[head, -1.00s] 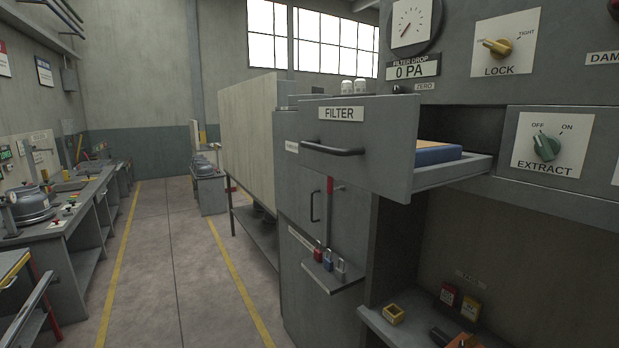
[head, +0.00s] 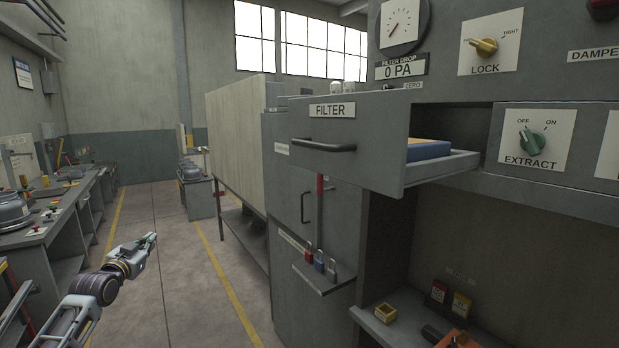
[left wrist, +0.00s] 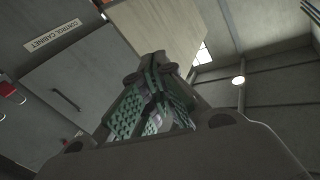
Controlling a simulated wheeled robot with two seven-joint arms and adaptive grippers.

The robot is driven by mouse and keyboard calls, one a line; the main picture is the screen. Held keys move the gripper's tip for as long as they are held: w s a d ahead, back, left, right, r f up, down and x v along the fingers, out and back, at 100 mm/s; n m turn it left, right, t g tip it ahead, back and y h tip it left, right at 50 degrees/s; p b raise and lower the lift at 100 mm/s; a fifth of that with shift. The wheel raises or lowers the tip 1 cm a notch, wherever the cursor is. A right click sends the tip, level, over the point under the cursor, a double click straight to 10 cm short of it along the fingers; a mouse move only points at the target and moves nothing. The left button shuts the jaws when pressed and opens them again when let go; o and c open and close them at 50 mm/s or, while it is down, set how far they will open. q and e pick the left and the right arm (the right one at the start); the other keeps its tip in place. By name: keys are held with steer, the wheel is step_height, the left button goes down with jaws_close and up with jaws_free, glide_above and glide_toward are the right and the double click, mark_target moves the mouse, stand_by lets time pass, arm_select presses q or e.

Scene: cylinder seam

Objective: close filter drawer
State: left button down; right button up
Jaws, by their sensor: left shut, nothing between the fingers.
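The filter drawer (head: 345,140), a grey box with a FILTER label and a dark bar handle (head: 323,145), is pulled out of the grey cabinet in the head view. A blue filter with a tan top (head: 428,150) lies inside it. My left gripper (head: 150,240) is at the lower left of the head view, over the aisle, well apart from the drawer. Its fingers, with green ridged pads, also show in the left wrist view (left wrist: 152,105); they are shut and empty. My right gripper is not in view.
The LOCK knob (head: 484,46) and EXTRACT knob (head: 532,141) are on the panel at right. Padlocks (head: 320,261) hang at a small shelf below the drawer. A bench (head: 60,215) lines the left wall. The aisle floor (head: 165,220) between is clear.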

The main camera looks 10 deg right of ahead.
arm_select(q)
steer(key=s+d+r+m+h, duration=0.3)
steer(key=s+d+r, duration=0.2)
steer(key=r, duration=0.4)
steer(key=s+d+r+m+h, duration=0.3)
steer(key=s+d+r, duration=0.1)
steer(key=r, duration=0.5)
steer(key=s+d+r+m+h, duration=0.3)
steer(key=s+d+r, duration=0.2)
steer(key=r, duration=0.3)
steer(key=s+d+m+g+h, duration=0.1)
steer(key=s+d+m+g, duration=0.2)
steer(key=s+d+m, duration=0.2)
steer(key=s+d+r+m+g+h, duration=0.1)
steer(key=s+d+m+g, duration=0.3)
steer(key=s, duration=0.8)
steer(key=s+d+m+g+h, duration=0.3)
steer(key=s+d+m, duration=0.3)
steer(key=s+m, duration=0.2)
steer(key=shift+s+d+r+g+b, duration=0.2)
steer(key=shift+s+r+g+b, duration=0.15)
steer(key=shift+g, duration=0.25)
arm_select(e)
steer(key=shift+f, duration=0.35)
arm_select(q)
steer(key=shift+d+r, duration=0.1)
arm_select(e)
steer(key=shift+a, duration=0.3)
